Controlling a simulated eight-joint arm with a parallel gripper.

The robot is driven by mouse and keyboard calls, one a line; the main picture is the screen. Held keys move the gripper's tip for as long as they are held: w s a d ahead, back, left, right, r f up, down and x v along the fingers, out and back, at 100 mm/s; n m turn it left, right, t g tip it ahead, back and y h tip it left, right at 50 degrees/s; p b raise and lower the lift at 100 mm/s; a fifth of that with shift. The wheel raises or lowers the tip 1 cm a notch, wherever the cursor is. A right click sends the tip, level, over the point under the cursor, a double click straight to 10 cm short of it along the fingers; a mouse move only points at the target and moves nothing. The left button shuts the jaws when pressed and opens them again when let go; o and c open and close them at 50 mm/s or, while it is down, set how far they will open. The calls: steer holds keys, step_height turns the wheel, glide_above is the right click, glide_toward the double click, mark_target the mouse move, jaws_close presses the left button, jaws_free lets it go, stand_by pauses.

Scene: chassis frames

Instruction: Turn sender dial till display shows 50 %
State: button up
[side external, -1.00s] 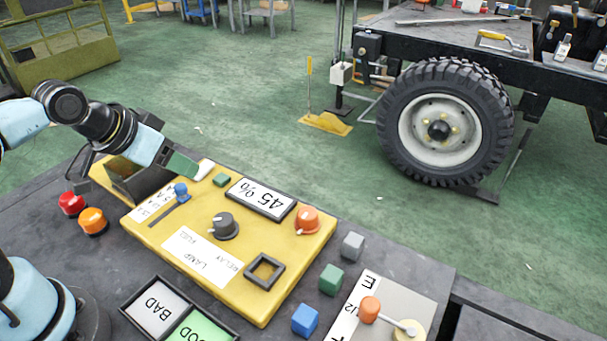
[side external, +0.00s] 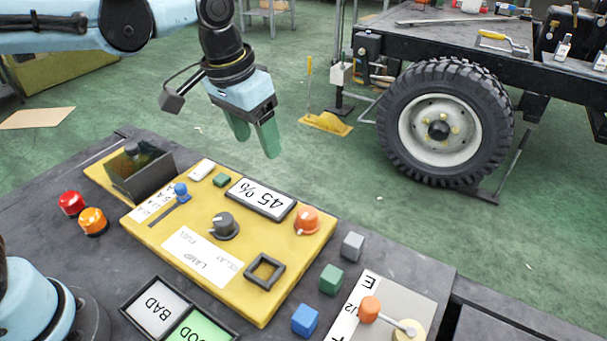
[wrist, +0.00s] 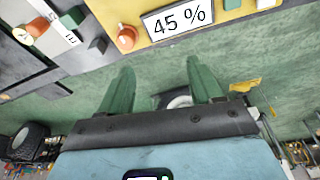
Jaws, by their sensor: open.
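The yellow panel (side external: 150,228) carries a display (side external: 262,199) reading 45 %. An orange knob (side external: 307,221) with a pale pointer mark stands beside the display. A dark grey knob (side external: 224,226) sits near the panel's middle, by a printed label. No label naming the sender dial is readable. My gripper (side external: 254,136) hangs open and empty above and behind the display, its two green fingers apart and clear of the panel. In the wrist view my gripper (wrist: 162,74) shows its fingers spread, with the display (wrist: 178,19) and orange knob (wrist: 126,38) beyond them.
A black square frame (side external: 265,271) is in front. Several cubes, including a green cube (side external: 331,279), lie right, near an orange-knobbed lever (side external: 370,309).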

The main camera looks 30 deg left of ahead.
steer(key=g, duration=0.2)
glide_above(309, 212)
steer(key=a, duration=0.1)
steer(key=f, duration=0.1)
steer(key=m, duration=0.1)
steer(key=shift+y, duration=0.4)
steer(key=f, duration=1.2)
steer(key=shift+d+f, duration=0.35)
steer(key=shift+d, duration=0.05)
steer(key=c, duration=1.1)
steer(key=shift+o, duration=0.2)
steer(key=shift+m, duration=2)
steer(key=o, duration=1.1)
steer(key=shift+c, duration=0.2)
